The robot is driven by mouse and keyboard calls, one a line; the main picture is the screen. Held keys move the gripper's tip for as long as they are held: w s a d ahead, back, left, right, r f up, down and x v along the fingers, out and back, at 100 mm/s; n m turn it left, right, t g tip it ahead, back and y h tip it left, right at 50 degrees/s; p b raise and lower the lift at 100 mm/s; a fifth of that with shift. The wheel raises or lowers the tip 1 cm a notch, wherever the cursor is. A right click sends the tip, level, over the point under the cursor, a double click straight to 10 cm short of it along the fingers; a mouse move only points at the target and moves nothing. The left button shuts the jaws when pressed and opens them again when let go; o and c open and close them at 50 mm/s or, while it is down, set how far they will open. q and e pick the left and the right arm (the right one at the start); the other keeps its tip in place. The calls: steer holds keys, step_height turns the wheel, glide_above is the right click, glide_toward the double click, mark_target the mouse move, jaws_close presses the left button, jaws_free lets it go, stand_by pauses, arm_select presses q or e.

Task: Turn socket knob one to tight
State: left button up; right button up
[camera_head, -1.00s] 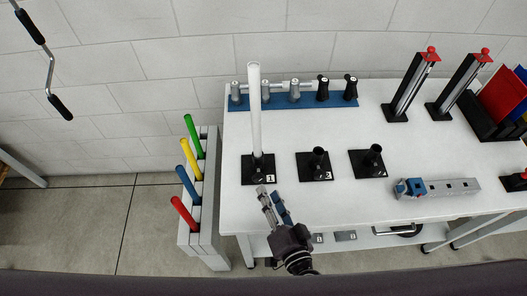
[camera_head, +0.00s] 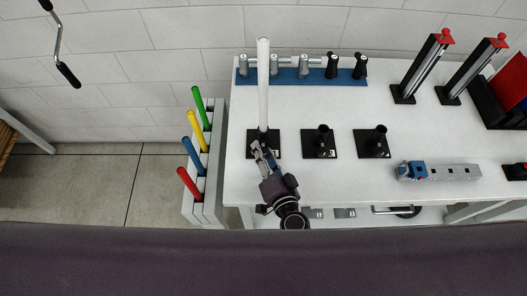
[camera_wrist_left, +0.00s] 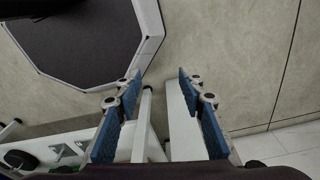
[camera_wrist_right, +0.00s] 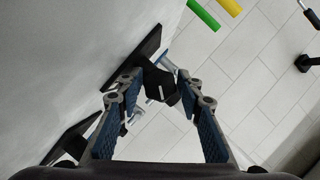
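Socket one is a black square base (camera_head: 273,150) near the table's left edge in the head view. A tall white tube (camera_head: 263,85) stands upright in it. My right gripper (camera_head: 261,147) is at the front of this socket and covers part of it. In the right wrist view, a black faceted knob (camera_wrist_right: 162,86) with a white mark shows between the fingertips of the right gripper (camera_wrist_right: 159,80). Those fingers are apart; contact with the knob cannot be told. My left gripper (camera_wrist_left: 158,78) is open and empty in the left wrist view, and out of the head view.
Two more black sockets (camera_head: 319,148) (camera_head: 373,149) stand to the right, without tubes. A blue rack (camera_head: 318,82) with grey and black fittings lies behind. A grey box with coloured tubes (camera_head: 207,212) stands left of the table (camera_head: 330,185). A blue and grey block (camera_head: 450,172) lies right.

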steer(key=shift+c, duration=0.6)
steer(key=c, duration=0.8)
steer(key=shift+f+m+b, duration=0.25)
steer(key=shift+m+b, duration=0.05)
steer(key=shift+b, duration=0.35)
steer(key=m+y+b, duration=0.1)
steer(key=m+b, duration=0.1)
steer(key=b, duration=0.2)
steer(key=m+t+b, duration=0.1)
steer(key=m+b, duration=0.1)
steer(key=b, duration=0.2)
steer(key=shift+f+t+y, duration=0.15)
steer(key=shift+t+y, duration=0.15)
steer(key=shift+y, duration=0.1)
arm_select(q)
step_height(320, 180, down, 12)
steer(key=a+b, duration=0.1)
steer(key=b, duration=0.1)
steer(key=shift+s+r, duration=0.15)
steer(key=shift+r, duration=0.05)
arm_select(e)
steer(key=shift+r+m, duration=0.25)
steer(key=shift+m, duration=0.35)
arm_select(q)
steer(key=shift+a, duration=0.1)
arm_select(e)
steer(key=o, duration=0.9)
